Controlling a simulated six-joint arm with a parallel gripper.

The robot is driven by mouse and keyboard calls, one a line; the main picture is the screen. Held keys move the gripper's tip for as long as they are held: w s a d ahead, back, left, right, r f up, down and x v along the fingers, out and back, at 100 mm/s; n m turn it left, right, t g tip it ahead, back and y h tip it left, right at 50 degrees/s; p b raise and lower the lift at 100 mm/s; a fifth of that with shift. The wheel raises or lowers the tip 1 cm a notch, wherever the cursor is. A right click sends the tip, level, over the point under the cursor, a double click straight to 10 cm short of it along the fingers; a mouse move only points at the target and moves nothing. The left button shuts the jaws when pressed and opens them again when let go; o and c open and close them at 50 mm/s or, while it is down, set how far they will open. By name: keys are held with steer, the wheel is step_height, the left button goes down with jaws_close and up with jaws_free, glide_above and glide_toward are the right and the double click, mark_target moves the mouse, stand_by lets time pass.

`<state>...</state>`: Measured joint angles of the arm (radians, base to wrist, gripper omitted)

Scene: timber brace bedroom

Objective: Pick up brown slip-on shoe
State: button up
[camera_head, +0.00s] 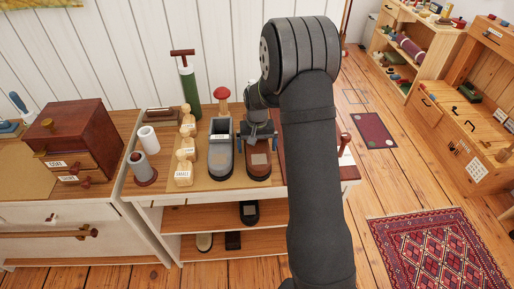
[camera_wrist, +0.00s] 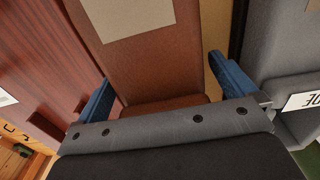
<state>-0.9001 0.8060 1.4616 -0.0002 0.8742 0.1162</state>
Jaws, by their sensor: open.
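The brown slip-on shoe (camera_head: 259,166) stands on the shelf top with its toe toward the front edge and a pale label on it. My gripper (camera_head: 258,136) is over its rear part. In the wrist view the brown shoe (camera_wrist: 150,70) fills the middle, with its label at the top. The two blue fingers of my gripper (camera_wrist: 162,90) are apart, one on each side of the shoe. I cannot tell whether they touch it. My wrist hides the shoe's heel in the head view.
A grey shoe (camera_head: 222,162) stands close on the left; it also shows at the right of the wrist view (camera_wrist: 285,50). A reddish-brown wooden surface (camera_wrist: 35,60) lies close on the other side. Wooden blocks (camera_head: 184,173), a green cylinder (camera_head: 190,90) and a red-topped object (camera_head: 222,94) stand nearby.

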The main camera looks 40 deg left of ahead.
steer(key=shift+f, duration=0.6)
steer(key=c, duration=1.3)
steer(key=shift+o, duration=0.2)
steer(key=shift+r, duration=0.1)
